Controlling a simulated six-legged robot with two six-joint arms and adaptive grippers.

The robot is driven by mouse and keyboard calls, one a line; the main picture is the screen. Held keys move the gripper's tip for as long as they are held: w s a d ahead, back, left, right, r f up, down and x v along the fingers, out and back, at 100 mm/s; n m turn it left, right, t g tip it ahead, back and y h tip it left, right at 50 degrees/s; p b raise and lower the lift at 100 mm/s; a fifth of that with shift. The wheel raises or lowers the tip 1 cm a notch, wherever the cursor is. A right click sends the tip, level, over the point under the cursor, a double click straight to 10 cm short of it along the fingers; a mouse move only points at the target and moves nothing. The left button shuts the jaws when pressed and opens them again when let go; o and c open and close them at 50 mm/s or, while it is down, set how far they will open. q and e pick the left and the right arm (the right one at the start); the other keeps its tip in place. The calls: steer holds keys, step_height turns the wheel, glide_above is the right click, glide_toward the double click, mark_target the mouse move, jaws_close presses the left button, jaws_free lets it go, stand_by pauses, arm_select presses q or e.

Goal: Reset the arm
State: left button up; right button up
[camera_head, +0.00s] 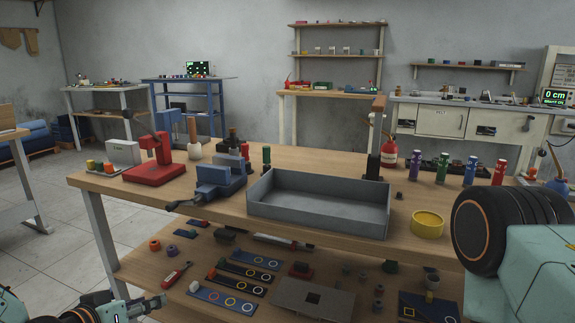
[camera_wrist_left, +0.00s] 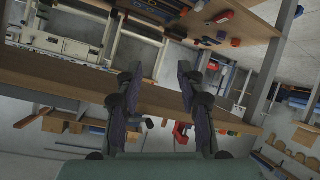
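My left gripper (camera_head: 152,305) is at the lower left of the head view, low and in front of the workbench, with only part of it in the picture. In the left wrist view its two dark fingers (camera_wrist_left: 159,75) stand apart with nothing between them, so it is open and empty. It touches no object that I can see. My right gripper does not show in either view.
The workbench (camera_head: 225,208) carries a red press (camera_head: 155,165), a blue vise (camera_head: 220,180), a grey tray (camera_head: 315,228), a yellow bowl (camera_head: 427,224) and several coloured cylinders. Its lower shelf (camera_head: 140,262) holds small parts. Floor at the left is clear.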

arm_select(q)
steer(key=s+d+f+g+y+p, duration=0.15)
steer(key=s+f+g, duration=0.3)
steer(key=s, duration=0.65)
steer(key=s+d+f+g+y+p, duration=0.1)
steer(key=s+d+f+g+p, duration=0.3)
steer(key=s, duration=0.7)
steer(key=s+f+g+y, duration=0.1)
steer(key=s+f+g, duration=0.2)
steer(key=s+f, duration=0.55)
steer(key=n+t+h+p, duration=0.1)
steer(key=n+t+h, duration=0.6)
steer(key=n+t, duration=1.1)
glide_toward(168, 210)
steer(key=w+d+r+n+g, duration=0.1)
steer(key=w, duration=0.2)
steer(key=shift+y, duration=0.25)
steer(key=b+x, duration=0.2)
steer(key=x, duration=0.4)
steer(key=shift+d, duration=0.1)
steer(key=shift+x, duration=0.8)
